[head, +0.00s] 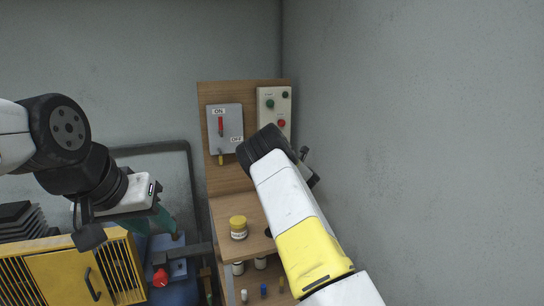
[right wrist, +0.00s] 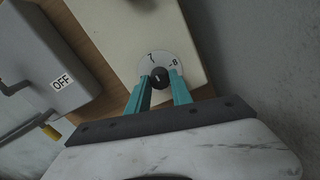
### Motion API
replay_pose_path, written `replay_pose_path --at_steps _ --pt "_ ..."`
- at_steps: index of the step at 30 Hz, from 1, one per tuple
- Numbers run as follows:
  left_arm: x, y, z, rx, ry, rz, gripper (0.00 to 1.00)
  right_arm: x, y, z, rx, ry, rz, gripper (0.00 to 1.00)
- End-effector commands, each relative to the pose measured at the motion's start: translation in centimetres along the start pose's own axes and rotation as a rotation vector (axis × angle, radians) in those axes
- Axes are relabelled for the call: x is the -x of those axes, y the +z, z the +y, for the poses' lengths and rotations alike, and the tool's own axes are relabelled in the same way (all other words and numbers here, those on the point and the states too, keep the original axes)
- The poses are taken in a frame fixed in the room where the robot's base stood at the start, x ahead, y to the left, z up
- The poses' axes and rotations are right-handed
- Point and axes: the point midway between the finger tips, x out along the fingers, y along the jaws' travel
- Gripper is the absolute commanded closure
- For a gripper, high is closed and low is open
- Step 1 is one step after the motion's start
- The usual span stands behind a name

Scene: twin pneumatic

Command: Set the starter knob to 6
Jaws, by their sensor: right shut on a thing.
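The starter box (head: 274,100) is a pale panel with green and red buttons, at the right of the wooden board in the head view. Its lower part is hidden behind my right arm. In the right wrist view the dark starter knob (right wrist: 159,76) sits on a round white dial (right wrist: 163,60) with 7 and 8 readable; the 6 does not show. The knob's pointer is too small to read surely. My right gripper (right wrist: 160,84) is shut on the knob, a teal finger on each side. My left gripper (head: 164,222) hangs at the left, away from the board; its jaw opening is unclear.
A grey switch box (head: 226,142) with a red lever and ON and OFF labels is left of the starter box. A yellow-lidded jar (head: 238,228) stands on the wooden shelf. A yellow cabinet (head: 75,275) and a red knob (head: 160,277) are lower left. A wall stands close on the right.

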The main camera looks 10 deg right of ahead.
Motion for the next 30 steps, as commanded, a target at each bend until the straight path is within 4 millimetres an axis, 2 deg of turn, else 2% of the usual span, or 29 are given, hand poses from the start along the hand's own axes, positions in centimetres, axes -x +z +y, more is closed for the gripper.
replay_pose_path --at_steps 13,14,17,26,30 --pt "0.0 0.0 0.0 0.000 0.000 0.000 0.64 0.1 -0.3 -0.1 0.012 -0.002 0.006 1.00" --pt "0.0 0.0 0.0 0.000 0.000 0.000 0.64 0.1 -0.3 -0.1 0.011 -0.002 0.006 0.70" --pt "0.0 0.0 0.0 0.000 0.000 0.000 0.64 0.1 -0.3 -0.1 0.011 -0.002 0.005 0.52" --pt "0.0 0.0 0.0 0.000 0.000 0.000 0.64 0.1 -0.1 0.0 0.010 -0.001 0.002 0.52" --pt "0.0 0.0 0.0 0.000 0.000 0.000 0.64 1.0 -0.1 -0.1 0.010 -0.003 0.003 0.52"
